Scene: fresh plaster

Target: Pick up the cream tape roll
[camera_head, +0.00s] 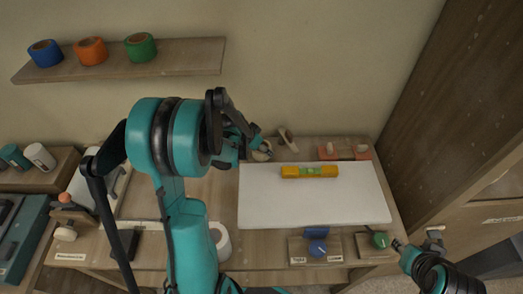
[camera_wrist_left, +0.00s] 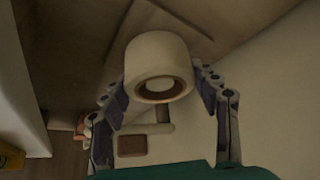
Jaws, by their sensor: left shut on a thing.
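The cream tape roll (camera_wrist_left: 158,58) sits between the fingers of my left gripper (camera_wrist_left: 162,88) in the left wrist view, its open core facing the camera. The gripper is shut on it. In the head view, my left gripper (camera_head: 250,142) is at the back of the bench, and the roll (camera_head: 262,153) shows only in part beside its fingers. I cannot tell whether the roll touches the bench. My right gripper (camera_head: 400,244) is at the lower right, near a green knob-like item; its fingers are too small to read.
A white board (camera_head: 270,208) with a yellow level (camera_head: 310,171) covers the bench's middle. A tool (camera_head: 287,139) stands behind it. Labelled wooden blocks (camera_head: 316,253) sit at the front. A white roll (camera_head: 221,240) lies beside my left arm. A wall shelf (camera_head: 170,62) holds blue, orange and green rolls.

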